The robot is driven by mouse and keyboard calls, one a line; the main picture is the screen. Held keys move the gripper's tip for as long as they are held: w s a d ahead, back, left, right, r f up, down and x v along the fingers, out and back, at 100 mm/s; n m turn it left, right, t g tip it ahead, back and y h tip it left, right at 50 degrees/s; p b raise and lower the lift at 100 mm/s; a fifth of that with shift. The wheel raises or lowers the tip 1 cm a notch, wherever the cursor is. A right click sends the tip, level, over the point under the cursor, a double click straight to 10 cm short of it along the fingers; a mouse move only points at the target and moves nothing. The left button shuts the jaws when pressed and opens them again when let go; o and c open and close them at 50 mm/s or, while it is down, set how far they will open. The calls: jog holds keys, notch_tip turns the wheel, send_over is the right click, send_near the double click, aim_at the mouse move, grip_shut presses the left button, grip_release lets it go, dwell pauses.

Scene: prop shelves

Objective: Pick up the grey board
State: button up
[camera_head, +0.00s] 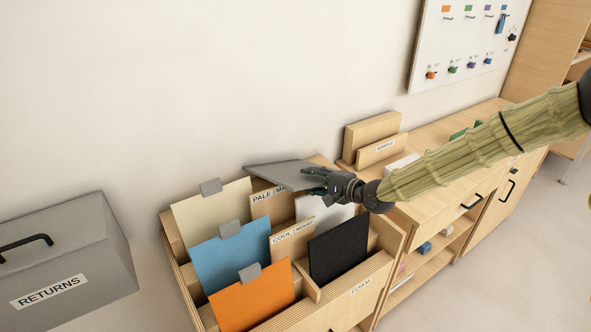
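The grey board (277,176) is at the back of the wooden sorting box (378,262), tilted to nearly flat above the PALE divider. My gripper (314,182) reaches in from the right and is at the board's right end. Its dark fingers lie on either side of the board's edge and look closed on it. The finger contact is small and partly hidden.
The box also holds cream (212,212), blue (232,258), orange (254,300), white (324,216) and black (339,250) boards around the grey one. A grey RETURNS box (70,255) stands left. A wooden sample holder (372,130) stands right, behind my arm.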

jog(key=shift+w+a+f, duration=0.2)
jog(key=shift+w+a, duration=0.2)
grip_shut()
